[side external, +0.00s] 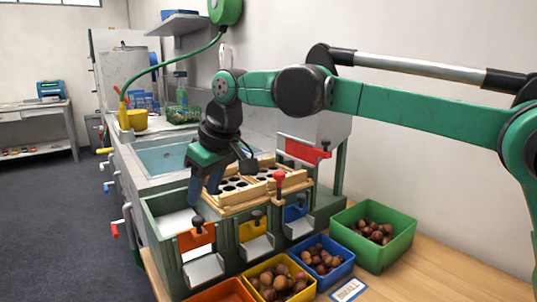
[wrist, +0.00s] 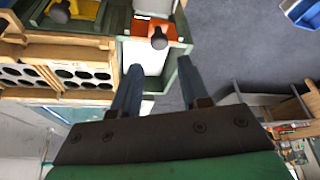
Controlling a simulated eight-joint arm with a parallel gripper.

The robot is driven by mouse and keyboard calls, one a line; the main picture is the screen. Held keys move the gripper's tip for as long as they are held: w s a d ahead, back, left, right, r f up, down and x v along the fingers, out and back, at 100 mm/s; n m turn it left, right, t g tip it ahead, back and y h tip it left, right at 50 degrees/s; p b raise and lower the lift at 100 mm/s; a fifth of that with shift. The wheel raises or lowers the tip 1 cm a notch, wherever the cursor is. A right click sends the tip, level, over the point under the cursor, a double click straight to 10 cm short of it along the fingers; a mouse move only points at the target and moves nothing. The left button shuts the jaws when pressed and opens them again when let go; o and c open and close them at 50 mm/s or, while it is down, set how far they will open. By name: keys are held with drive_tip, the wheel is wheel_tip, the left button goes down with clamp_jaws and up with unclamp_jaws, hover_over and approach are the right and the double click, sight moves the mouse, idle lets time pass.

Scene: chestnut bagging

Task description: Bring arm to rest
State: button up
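My gripper (side external: 200,190) hangs at the left end of the green sorting bench, beside the wooden rack with round holes (side external: 250,183). In the wrist view its two blue fingers (wrist: 160,75) stand apart with nothing held between them. Beyond the fingers is the bench's white-floored bay (wrist: 153,58), with an orange flap and a dark knob (wrist: 159,38). The rack (wrist: 60,75) shows at the left of the wrist view. In the side view the fingers overlap the bay; their exact height above it is hard to tell.
Chestnuts lie in a yellow bin (side external: 257,297), a blue bin (side external: 345,268) and a green bin (side external: 400,250). An orange bin (side external: 225,292) is cut off by the frame. A sink (side external: 165,160) is behind. Open grey floor (side external: 50,220) lies left.

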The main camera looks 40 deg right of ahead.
drive_tip(key=shift+s+r, duration=0.1)
drive_tip(key=shift+r, duration=0.1)
drive_tip(key=s+d+f+m+t+h, duration=0.1)
drive_tip(key=s+d+f+m, duration=0.1)
drive_tip(key=s+d+f, duration=0.2)
drive_tip(key=s+d+f+m+t, duration=0.2)
drive_tip(key=s+d+f, duration=0.3)
drive_tip(key=s+d, duration=0.6)
drive_tip(key=shift+s+d+f+h, duration=0.25)
drive_tip(key=shift+s+h, duration=0.15)
drive_tip(key=shift+s, duration=0.2)
idle(0.6)
